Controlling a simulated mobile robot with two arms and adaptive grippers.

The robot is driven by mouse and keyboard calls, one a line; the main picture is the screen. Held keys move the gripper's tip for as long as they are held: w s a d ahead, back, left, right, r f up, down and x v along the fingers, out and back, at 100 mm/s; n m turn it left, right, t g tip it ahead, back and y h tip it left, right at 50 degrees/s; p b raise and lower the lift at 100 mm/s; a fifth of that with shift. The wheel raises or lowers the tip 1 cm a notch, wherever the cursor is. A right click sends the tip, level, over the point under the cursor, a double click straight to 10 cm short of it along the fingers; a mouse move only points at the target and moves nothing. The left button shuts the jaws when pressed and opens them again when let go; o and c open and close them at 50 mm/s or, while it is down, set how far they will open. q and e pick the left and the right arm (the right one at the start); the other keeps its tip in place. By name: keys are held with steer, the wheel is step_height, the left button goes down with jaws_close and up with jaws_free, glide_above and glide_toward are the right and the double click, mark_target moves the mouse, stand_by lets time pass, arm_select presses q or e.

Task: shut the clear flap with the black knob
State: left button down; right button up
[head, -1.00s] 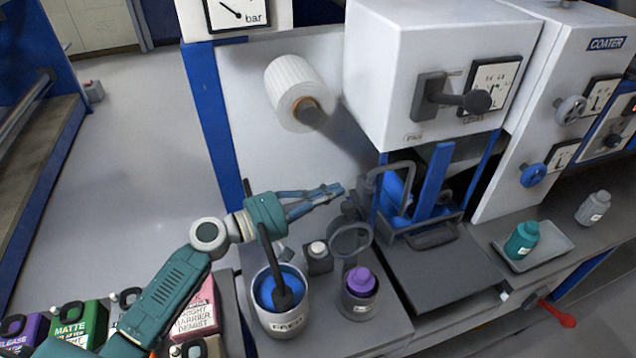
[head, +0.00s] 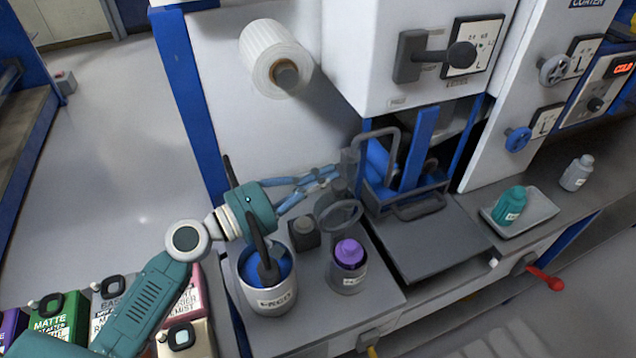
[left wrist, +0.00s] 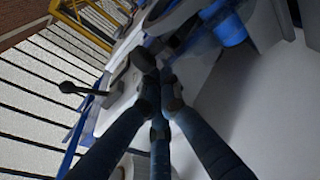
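A greyish see-through panel (head: 350,168), which looks like the clear flap, stands upright at the left side of the blue roller unit in the head view. I cannot make out its black knob for certain. My left gripper (head: 333,176) comes in from the left, its fingertips in front of or against the panel's lower left; touching or apart is unclear. In the left wrist view its blue fingers (left wrist: 158,82) converge, tips close together, by a grey part (left wrist: 143,57). I cannot see anything held. My right gripper is not in view.
Below my left gripper stand a cup of blue ink (head: 267,295), a purple-capped jar (head: 348,269) and a small dark block (head: 304,233). A paper roll (head: 270,62) hangs above. A black-knobbed lever (head: 440,55) juts from the white housing. The grey plate (head: 425,248) is bare.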

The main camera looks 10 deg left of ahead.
arm_select(q)
steer(key=shift+s+d+f+m+b, duration=0.2)
steer(key=shift+s+d+m+b, duration=0.25)
steer(key=shift+m+b, duration=0.55)
steer(key=shift+s+r+m+b, duration=0.2)
steer(key=shift+r+m+b, duration=0.1)
steer(key=shift+b, duration=0.1)
steer(key=shift+r, duration=0.1)
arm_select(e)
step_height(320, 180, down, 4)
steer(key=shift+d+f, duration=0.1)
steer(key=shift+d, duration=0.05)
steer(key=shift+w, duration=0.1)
